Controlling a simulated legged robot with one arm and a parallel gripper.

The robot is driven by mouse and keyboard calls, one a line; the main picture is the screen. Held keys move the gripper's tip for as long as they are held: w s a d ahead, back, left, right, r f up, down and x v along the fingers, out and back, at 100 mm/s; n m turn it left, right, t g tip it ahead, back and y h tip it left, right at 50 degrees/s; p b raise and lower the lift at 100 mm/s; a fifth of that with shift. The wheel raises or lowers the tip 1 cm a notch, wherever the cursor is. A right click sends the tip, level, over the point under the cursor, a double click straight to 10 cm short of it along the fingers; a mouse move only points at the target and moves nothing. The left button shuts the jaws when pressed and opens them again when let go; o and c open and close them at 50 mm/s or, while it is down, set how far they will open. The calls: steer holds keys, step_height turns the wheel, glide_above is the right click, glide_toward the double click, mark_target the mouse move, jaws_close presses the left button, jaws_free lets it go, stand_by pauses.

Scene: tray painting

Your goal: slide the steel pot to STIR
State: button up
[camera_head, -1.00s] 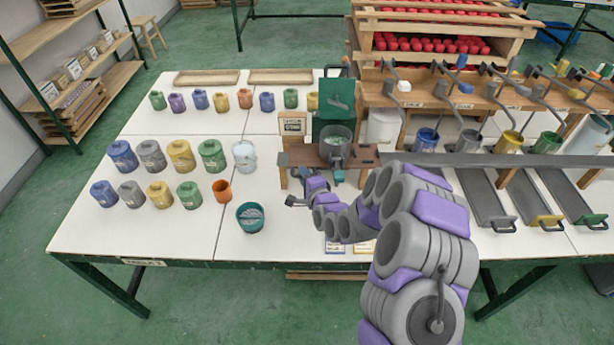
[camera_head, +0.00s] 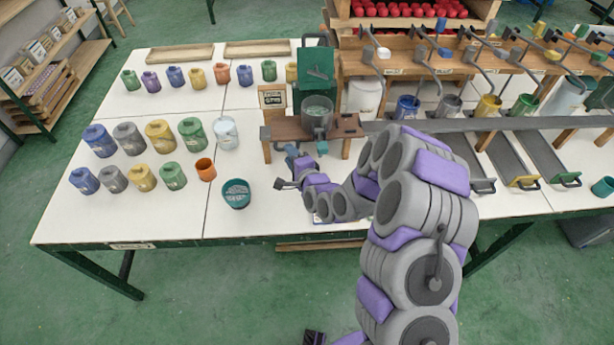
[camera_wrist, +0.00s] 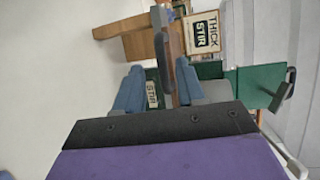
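The grey steel pot (camera_head: 317,117), with green-grey contents, stands on a small wooden bench (camera_head: 350,128) in front of a green upright device (camera_head: 316,68). A "THICK STIR" sign (camera_head: 272,96) stands left of the pot; it also shows in the wrist view (camera_wrist: 203,33). My gripper (camera_head: 294,153) is low, at the bench's front left. In the wrist view, its two blue fingers (camera_wrist: 160,88) are apart, with a dark upright bar (camera_wrist: 162,55) showing between or beyond them. Whether they touch the bar is unclear. A small STIR label (camera_wrist: 152,95) shows behind.
Several coloured pots (camera_head: 160,136) stand in rows on the left of the white table (camera_head: 130,215). A teal pot (camera_head: 236,193) is left of my arm. A long grey rail (camera_head: 480,124) runs right from the bench, under levers and coloured pots.

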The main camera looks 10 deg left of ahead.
steer(key=p+v, duration=1.1)
steer(key=v, duration=0.1)
steer(key=shift+s+p, duration=0.4)
steer(key=shift+d, duration=0.1)
stand_by(0.5)
